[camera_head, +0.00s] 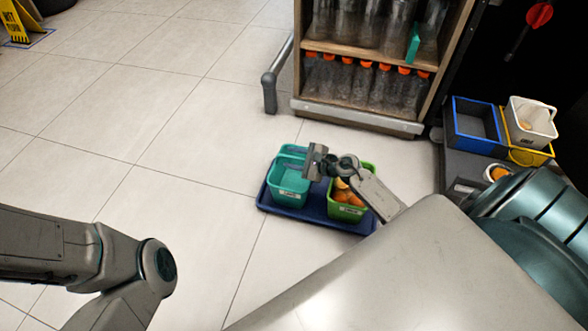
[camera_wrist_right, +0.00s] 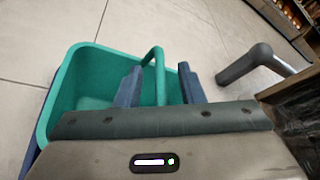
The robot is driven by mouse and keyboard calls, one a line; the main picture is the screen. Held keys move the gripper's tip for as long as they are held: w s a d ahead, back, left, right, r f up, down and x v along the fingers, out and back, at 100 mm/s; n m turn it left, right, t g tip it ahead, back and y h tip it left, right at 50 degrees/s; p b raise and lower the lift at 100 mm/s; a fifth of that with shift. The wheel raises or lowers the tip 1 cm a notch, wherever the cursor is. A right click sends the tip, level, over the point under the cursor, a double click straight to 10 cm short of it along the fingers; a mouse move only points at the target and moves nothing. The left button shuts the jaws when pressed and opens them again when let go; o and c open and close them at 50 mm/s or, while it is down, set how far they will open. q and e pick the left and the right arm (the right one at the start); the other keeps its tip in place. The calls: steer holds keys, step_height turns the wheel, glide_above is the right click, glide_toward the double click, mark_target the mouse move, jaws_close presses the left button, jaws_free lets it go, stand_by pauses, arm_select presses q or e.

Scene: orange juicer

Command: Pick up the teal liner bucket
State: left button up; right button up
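The teal bucket (camera_head: 289,186) stands upright on the left part of a dark blue tray (camera_head: 322,213) on the floor. It looks empty in the right wrist view (camera_wrist_right: 88,85), where its raised teal handle (camera_wrist_right: 160,95) shows. My right gripper (camera_head: 296,159) is over the bucket's upper right side. In the right wrist view, the two blue fingers of my right gripper (camera_wrist_right: 160,67) are apart, with the handle between them. I see a gap on each side of the handle. Of my left arm only links show at the lower left; its gripper is out of frame.
A green bucket (camera_head: 334,207) with oranges stands beside the teal one, partly under my right arm. A bottle shelf (camera_head: 360,117) and a grey rail (camera_head: 269,90) stand behind. A blue bin (camera_head: 474,143) and a white bucket (camera_head: 531,125) are at right.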

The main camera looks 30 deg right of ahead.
jaws_close()
steer(key=shift+r, duration=0.1)
